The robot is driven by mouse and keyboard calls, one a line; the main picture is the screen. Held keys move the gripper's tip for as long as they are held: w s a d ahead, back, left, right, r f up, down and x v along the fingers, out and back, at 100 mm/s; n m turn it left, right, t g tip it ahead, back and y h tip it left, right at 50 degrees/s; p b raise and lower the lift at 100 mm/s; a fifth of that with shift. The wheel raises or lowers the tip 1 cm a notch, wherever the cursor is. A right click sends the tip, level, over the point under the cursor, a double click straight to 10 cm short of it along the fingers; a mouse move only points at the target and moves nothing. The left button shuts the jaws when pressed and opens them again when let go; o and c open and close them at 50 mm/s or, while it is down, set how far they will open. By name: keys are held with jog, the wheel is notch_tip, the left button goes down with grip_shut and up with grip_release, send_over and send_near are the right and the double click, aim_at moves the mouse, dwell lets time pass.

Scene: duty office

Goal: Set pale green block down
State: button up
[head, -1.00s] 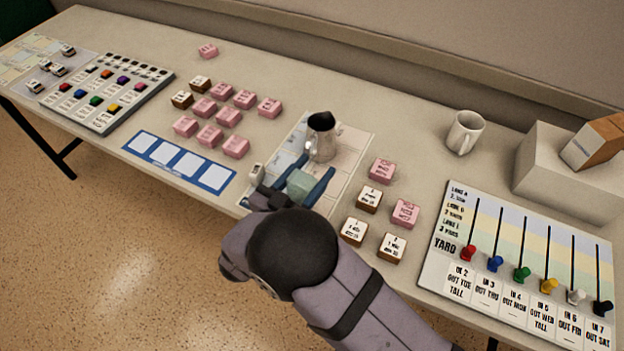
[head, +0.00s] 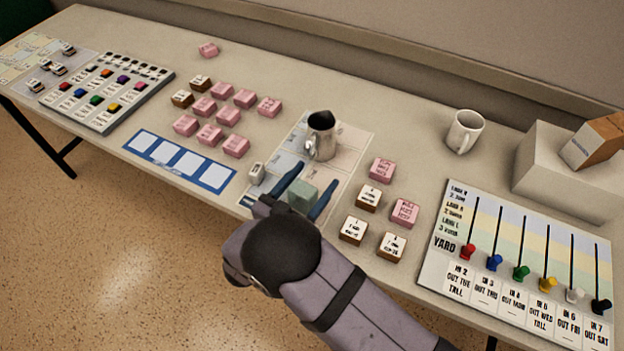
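The pale green block (head: 303,195) is at the front part of the pale printed sheet, between the two blue fingers of my gripper (head: 318,172). The fingers stand apart, and a narrow gap shows between the left finger and the block. On the right, the finger is very close to the block; I cannot tell if it touches. The block looks upright and seems to rest on the sheet (head: 350,142), though its underside is hidden. My wrist covers the sheet's front edge.
A small white item (head: 257,173) sits left of my gripper. Pink blocks (head: 404,212) and white-topped brown blocks (head: 353,231) lie to the right. A white mug (head: 464,132) stands farther back.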

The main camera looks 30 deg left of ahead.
aim_at(303, 198)
jog(key=shift+s+a, duration=0.1)
jog(key=shift+s, duration=0.45)
jog(key=s+b, duration=0.2)
jog(key=s, duration=0.2)
jog(key=shift+s+f, duration=0.15)
jog(key=shift+s, duration=0.15)
jog(key=shift+o, duration=0.5)
jog(key=shift+s, duration=0.8)
